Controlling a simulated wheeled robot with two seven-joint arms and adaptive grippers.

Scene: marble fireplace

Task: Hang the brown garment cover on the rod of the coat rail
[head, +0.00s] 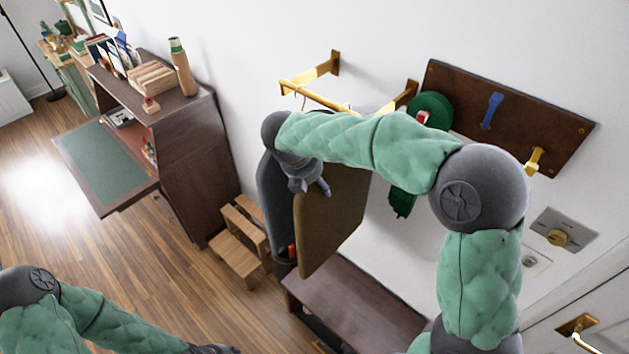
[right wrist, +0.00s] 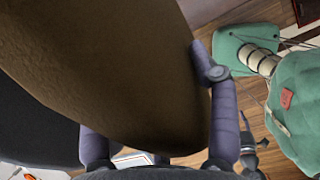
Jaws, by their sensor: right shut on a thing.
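The brown garment cover (head: 335,215) hangs upright below my right forearm, in front of the wall. My right gripper (head: 312,182) is shut on it, and in the right wrist view its purple fingers stand on either side of the brown cover (right wrist: 110,70). The brass rod of the coat rail (head: 315,97) runs out from the wall behind and above my arm. Thin hooks show at the rod, but my arm hides whether the brown cover's hook touches it. My left gripper (head: 215,349) is barely visible at the bottom edge, its fingers unclear.
A dark grey garment cover (head: 270,205) hangs left of the brown one. A dark bench (head: 355,305) stands below, with a wooden step stool (head: 238,245) to its left. A peg board (head: 530,120) with green and blue items is on the wall at right. A desk (head: 190,150) stands left.

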